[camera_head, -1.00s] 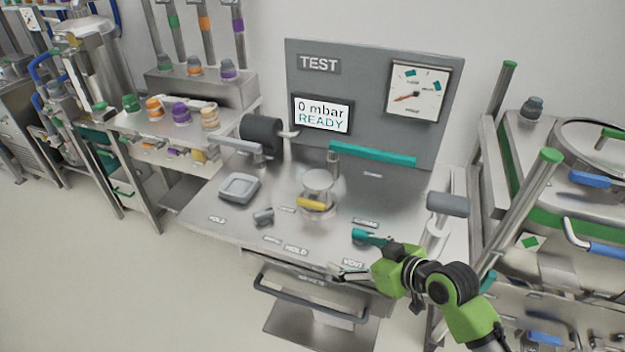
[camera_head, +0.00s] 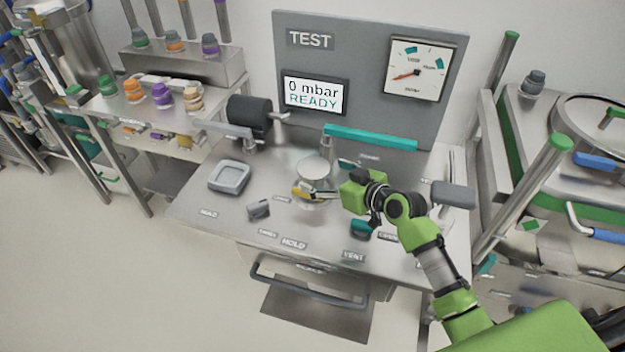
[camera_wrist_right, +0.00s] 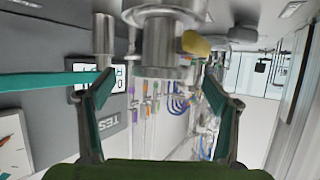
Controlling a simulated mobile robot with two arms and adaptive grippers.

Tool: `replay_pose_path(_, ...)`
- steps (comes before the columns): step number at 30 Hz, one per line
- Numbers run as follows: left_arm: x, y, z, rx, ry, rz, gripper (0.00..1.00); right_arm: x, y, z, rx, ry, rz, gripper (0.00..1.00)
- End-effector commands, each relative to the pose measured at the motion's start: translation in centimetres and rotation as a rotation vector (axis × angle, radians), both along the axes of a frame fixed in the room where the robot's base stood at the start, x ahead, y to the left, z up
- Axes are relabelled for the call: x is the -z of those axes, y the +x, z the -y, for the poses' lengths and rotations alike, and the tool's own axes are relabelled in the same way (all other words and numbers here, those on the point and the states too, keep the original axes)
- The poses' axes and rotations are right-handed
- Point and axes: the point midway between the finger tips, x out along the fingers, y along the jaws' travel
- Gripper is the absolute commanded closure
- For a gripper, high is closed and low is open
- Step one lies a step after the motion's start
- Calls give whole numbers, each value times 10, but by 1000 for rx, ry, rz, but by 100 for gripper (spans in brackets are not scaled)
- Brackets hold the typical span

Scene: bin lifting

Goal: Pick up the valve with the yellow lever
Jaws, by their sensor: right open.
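The valve with the yellow lever (camera_head: 308,193) stands on the steel bench, near its middle, with a round silver top (camera_head: 314,167). In the right wrist view, its silver body (camera_wrist_right: 158,40) is ahead at the top of the picture, with the yellow lever (camera_wrist_right: 196,43) beside it. My right gripper (camera_head: 325,195) is open, low over the bench and close to the valve's right side. In the right wrist view its two fingers (camera_wrist_right: 160,108) are spread wide with nothing between them. Whether a finger touches the valve cannot be told. My left gripper is not in view.
A teal bar (camera_head: 370,138) runs behind the valve, before the grey TEST panel (camera_head: 365,50). A teal lever (camera_head: 361,229) lies under my right arm. A grey tray (camera_head: 229,190) and small grey knob (camera_head: 258,209) are on the left. The bench's front left is clear.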

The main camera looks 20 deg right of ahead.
Motion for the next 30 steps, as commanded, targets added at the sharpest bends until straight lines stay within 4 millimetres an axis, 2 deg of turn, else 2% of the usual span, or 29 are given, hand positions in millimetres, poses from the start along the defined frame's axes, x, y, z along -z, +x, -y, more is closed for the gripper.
replay_pose_path(1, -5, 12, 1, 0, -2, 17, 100, -1, 4, -2, 0, 3, -1, 18)
replay_pose_path(4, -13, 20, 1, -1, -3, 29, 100, 0, 15, -7, 1, 5, -1, 18)
replay_pose_path(12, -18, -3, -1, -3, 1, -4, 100, 14, 40, -17, 0, 3, -1, 18)
replay_pose_path(21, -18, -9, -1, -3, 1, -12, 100, 16, 43, -17, 1, 0, 0, 18)
replay_pose_path(23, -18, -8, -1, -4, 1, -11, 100, 16, 43, -17, 0, 1, 0, 31)
replay_pose_path(27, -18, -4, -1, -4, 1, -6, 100, 16, 43, -17, 0, 0, -1, 67)
replay_pose_path(30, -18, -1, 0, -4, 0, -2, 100, 12, 45, -17, 3, 3, 8, 88)
